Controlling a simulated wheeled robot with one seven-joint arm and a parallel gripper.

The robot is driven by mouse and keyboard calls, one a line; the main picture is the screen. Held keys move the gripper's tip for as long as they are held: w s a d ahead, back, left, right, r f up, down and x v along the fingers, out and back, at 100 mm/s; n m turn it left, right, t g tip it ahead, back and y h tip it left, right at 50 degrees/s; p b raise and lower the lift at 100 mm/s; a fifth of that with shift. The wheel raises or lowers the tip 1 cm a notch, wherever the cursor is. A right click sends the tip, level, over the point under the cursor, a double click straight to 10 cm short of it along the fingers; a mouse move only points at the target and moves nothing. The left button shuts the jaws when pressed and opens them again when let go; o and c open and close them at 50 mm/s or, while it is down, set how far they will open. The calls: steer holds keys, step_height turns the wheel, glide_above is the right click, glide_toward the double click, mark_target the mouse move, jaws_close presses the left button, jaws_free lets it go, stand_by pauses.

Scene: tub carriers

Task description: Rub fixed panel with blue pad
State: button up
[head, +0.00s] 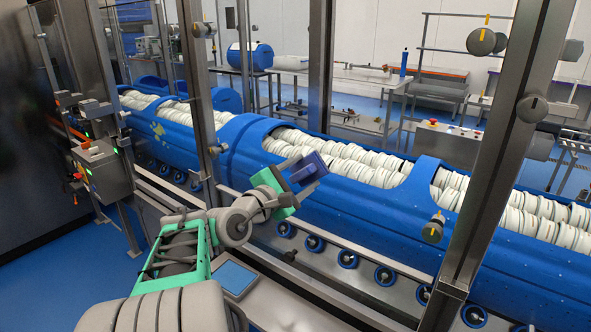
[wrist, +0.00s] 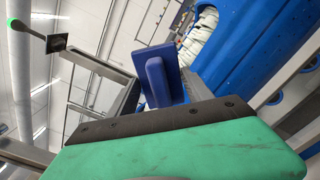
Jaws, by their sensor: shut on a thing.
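The blue pad (head: 311,168) is a dark blue-violet block with a flat plate. My gripper (head: 292,181) is shut on it, in front of the long blue tub carrier. No panel is plainly marked as the fixed one. Clear panes seem to stand between the grey metal posts (head: 320,75), with round knobs (head: 433,228) on them. I cannot tell whether the pad touches a pane.
The blue tub carrier (head: 380,205) holds rows of white rings and runs across behind the posts. A near post (head: 490,170) stands at right. A grey control box (head: 103,170) is at left. A flat blue-topped tray (head: 233,278) lies low beside my arm. Tables stand at the back.

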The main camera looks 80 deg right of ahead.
mark_target(293, 167)
steer(key=shift+d+p, duration=0.15)
steer(key=shift+p, duration=0.2)
steer(key=shift+w+d+r, duration=0.1)
steer(key=shift+w+d, duration=0.15)
steer(key=shift+w, duration=0.35)
steer(key=shift+w+d+f, duration=0.1)
steer(key=shift+w+d, duration=0.2)
steer(key=shift+w, duration=0.3)
steer(key=shift+w+d+r, duration=0.1)
steer(key=shift+w+d, duration=0.15)
steer(key=shift+w, duration=0.35)
steer(key=shift+w+a, duration=0.15)
steer(key=shift+a, duration=0.05)
steer(key=shift+v, duration=2.65)
steer(key=shift+p+v, duration=0.6)
steer(key=shift+v, duration=0.85)
